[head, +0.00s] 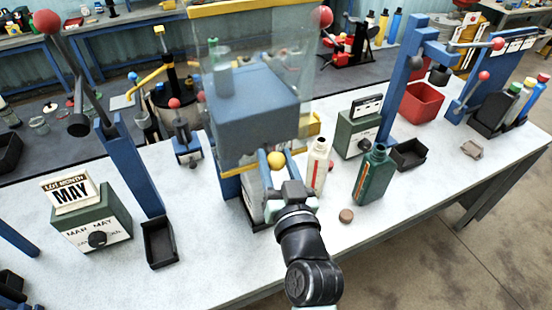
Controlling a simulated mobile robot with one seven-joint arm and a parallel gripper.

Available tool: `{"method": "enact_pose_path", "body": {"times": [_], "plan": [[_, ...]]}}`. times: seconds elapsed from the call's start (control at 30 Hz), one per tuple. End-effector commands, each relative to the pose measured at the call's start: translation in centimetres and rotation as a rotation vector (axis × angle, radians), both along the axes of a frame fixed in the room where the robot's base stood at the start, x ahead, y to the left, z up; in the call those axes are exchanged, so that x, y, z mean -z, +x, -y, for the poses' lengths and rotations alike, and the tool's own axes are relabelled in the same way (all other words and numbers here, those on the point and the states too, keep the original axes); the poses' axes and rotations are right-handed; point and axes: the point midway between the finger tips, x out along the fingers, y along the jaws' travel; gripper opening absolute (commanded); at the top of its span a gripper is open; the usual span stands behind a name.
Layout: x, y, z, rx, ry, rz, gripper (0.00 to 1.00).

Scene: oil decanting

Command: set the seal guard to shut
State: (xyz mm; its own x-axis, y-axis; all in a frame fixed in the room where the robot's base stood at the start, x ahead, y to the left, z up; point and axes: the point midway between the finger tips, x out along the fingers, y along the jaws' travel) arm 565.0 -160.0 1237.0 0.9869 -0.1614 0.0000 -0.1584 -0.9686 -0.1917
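A blue sealing machine (250,112) stands in the middle of the bench. A clear guard panel (292,58) with a yellow top bar (240,7) rises in front of and above its blue block, and looks raised. A yellow ball knob (276,158) sits at the front of the machine, low down. My gripper (284,190) is just below the knob, at the front of the machine's base. My wrist hides the fingertips, so I cannot tell whether they are open or touch anything.
A cream bottle (317,168) and a green bottle (371,176) stand close right of my gripper. A brown cap (346,215) lies in front. A green calendar box (92,222) and black tray (160,243) are left. The front right bench is mostly clear.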

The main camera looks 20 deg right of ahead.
Motion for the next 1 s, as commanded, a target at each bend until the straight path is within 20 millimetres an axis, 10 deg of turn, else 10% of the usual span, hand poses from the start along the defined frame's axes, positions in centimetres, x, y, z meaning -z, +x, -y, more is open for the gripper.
{"method": "enact_pose_path", "body": {"times": [0.23,1.0], "plan": [[-0.01,-0.02,0.00,0.000,0.000,0.000,0.00],[-0.04,-0.02,0.00,0.000,0.000,0.001,0.00]]}}
